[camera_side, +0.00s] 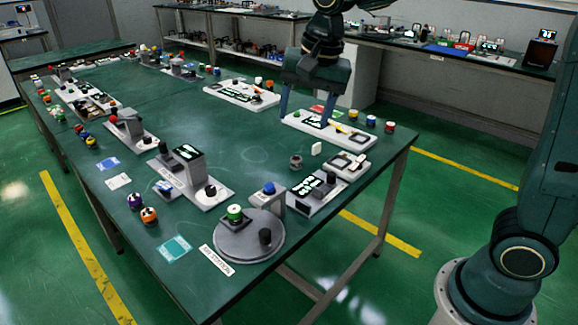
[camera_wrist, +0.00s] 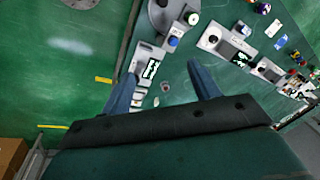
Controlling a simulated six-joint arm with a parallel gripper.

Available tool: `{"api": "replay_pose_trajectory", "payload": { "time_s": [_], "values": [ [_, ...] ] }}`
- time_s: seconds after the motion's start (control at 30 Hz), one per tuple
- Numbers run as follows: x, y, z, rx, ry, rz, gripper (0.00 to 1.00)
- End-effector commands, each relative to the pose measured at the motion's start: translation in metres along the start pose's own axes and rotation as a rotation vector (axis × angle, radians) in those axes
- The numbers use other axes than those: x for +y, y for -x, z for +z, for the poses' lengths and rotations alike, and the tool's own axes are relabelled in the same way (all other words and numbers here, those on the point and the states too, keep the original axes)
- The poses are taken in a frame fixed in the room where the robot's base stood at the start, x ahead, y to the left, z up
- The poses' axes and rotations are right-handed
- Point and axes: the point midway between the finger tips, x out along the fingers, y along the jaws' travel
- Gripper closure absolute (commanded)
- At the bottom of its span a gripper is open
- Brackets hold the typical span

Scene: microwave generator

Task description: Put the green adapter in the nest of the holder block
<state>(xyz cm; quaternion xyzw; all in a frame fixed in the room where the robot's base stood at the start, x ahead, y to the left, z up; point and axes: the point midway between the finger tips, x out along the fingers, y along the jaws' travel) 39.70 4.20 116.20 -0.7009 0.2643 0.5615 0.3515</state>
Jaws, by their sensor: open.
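A small green-topped round piece (camera_side: 234,211) stands on the round grey plate (camera_side: 232,244) at the near end of the table; it looks like the green adapter. It also shows at the top of the wrist view (camera_wrist: 193,19). A grey block with a blue-topped piece (camera_side: 269,188) stands right beside the plate. I cannot tell for sure which block is the holder block or see its nest. My gripper (camera_side: 312,115) is open and empty over the far right part of the table, well away from the green piece. Its spread fingers also show in the wrist view (camera_wrist: 161,72).
A grey block with a screen (camera_side: 186,160) stands left of the plate. Flat panels (camera_side: 318,190) and a small dark ring (camera_side: 296,161) lie to its right. Several coloured pieces (camera_side: 90,138) line the left edge. The middle of the green table (camera_side: 235,135) is mostly clear.

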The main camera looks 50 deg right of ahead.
Motion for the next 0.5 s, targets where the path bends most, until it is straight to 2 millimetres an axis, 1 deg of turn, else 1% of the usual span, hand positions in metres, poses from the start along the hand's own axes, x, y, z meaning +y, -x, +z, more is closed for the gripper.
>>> {"api": "replay_pose_trajectory", "payload": {
  "time_s": [0.03, 0.1, 0.27, 0.5],
  "values": [
    [-0.011, -0.009, -0.004, -0.01, -0.041, 0.014, 0.39],
    [-0.024, -0.02, -0.008, -0.019, -0.103, 0.029, 0.39],
    [-0.052, -0.048, -0.016, -0.036, -0.243, 0.065, 0.39],
    [-0.09, -0.097, -0.024, -0.049, -0.454, 0.126, 0.39]
  ]
}}
